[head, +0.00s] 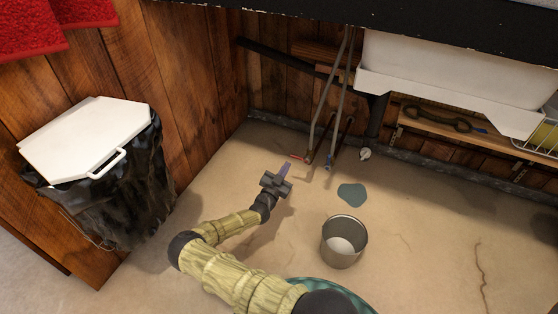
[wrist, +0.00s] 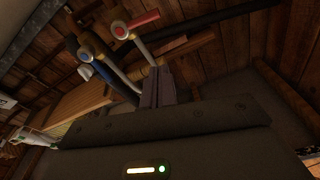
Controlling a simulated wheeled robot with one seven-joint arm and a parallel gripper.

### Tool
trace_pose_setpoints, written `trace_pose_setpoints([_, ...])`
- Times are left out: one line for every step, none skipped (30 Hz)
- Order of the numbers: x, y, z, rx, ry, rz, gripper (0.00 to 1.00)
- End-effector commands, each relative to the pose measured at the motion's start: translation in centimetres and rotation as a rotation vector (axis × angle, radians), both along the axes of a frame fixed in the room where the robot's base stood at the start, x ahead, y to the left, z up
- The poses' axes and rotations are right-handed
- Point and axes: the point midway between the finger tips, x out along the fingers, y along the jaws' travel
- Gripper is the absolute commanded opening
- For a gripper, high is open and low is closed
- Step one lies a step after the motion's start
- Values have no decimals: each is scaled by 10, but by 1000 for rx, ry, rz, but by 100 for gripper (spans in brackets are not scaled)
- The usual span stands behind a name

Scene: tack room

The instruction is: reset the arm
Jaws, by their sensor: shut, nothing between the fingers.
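My arm reaches out over the floor from the bottom of the head view, with yellow-green sleeved links. My gripper (head: 284,171) is at its end, with its fingers together and nothing between them. In the wrist view my gripper's fingers (wrist: 160,86) stand close together in front of the pipes and valves. Whether the fingertips are near any pipe in depth I cannot tell.
Pipes with a red-handled valve (head: 297,157) rise under a white sink (head: 455,75). A metal bucket (head: 344,241) and a bluish puddle (head: 352,194) are on the floor right of my arm. A white-lidded bin (head: 86,139) stands left. Open floor lies at right.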

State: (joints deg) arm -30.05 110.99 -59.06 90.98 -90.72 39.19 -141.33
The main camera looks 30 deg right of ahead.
Motion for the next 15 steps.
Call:
trace_pose_setpoints([0,0,0,0,0,0,0])
trace_pose_setpoints([0,0,0,0,0,0,0])
trace_pose_setpoints([0,0,0,0,0,0,0])
trace_pose_setpoints([0,0,0,0,0,0,0])
trace_pose_setpoints([0,0,0,0,0,0,0])
trace_pose_setpoints([0,0,1,2,-2,-1,0])
trace_pose_setpoints([-1,-1,2,6,-8,-4,0])
trace_pose_setpoints([-1,-1,3,13,-17,-9,0])
trace_pose_setpoints([-4,-3,7,31,-39,-20,0])
trace_pose_setpoints([-6,-5,10,49,-62,-33,0])
trace_pose_setpoints([-9,-6,14,71,-93,-50,0])
trace_pose_setpoints([-15,-10,21,108,-142,-77,0])
trace_pose_setpoints([-20,-13,27,141,-190,-102,0])
trace_pose_setpoints([-25,-15,32,179,-241,-129,0])
trace_pose_setpoints([-34,-19,41,231,-318,-169,0])
